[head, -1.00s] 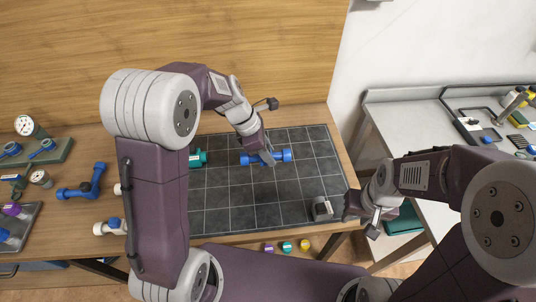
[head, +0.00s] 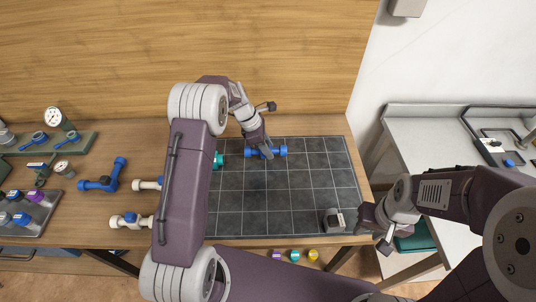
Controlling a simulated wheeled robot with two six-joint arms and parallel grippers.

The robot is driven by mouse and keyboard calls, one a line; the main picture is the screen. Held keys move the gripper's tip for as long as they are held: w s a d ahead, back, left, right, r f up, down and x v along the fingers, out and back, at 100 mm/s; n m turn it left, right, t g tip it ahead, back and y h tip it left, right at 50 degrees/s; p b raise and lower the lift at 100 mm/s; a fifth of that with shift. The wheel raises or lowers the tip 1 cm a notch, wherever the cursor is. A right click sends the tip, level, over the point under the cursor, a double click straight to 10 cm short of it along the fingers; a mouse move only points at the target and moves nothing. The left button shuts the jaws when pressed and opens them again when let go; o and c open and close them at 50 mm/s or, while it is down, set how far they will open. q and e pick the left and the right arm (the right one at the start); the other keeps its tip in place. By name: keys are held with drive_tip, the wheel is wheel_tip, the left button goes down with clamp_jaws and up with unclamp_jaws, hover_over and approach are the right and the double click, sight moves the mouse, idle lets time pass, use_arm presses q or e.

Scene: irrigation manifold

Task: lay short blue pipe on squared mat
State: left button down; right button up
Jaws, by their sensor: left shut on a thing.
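The short blue pipe (head: 281,152) with wider collars at its ends is at the back of the dark squared mat (head: 290,200) in the head view. My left gripper (head: 265,153) is shut on the middle of the pipe from above. The pipe lies level, on or just above the mat; I cannot tell if it touches. My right gripper (head: 366,225) is at the mat's front right corner, beside a small grey block-like part (head: 333,220). Its fingers are too unclear to tell open from shut.
A teal fitting (head: 218,160) is at the mat's left edge, partly behind my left arm. A blue elbow pipe (head: 105,180) and white pipes (head: 130,221) lie left of the mat. The mat's middle is clear.

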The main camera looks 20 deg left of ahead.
sight(255, 149)
use_arm(q)
drive_tip(key=shift+f, duration=2.05)
drive_tip(key=shift+f, duration=0.1)
drive_tip(key=c, duration=1)
unclamp_jaws()
drive_tip(key=shift+o, duration=0.2)
drive_tip(key=v, duration=1.2)
drive_tip(key=s+d+f+m+y, duration=0.1)
drive_tip(key=s+m+y, duration=0.3)
drive_tip(key=s+m, duration=1.7)
drive_tip(key=shift+s+d+f, duration=0.35)
drive_tip(key=shift+s+f, duration=0.2)
drive_tip(key=shift+s, duration=0.55)
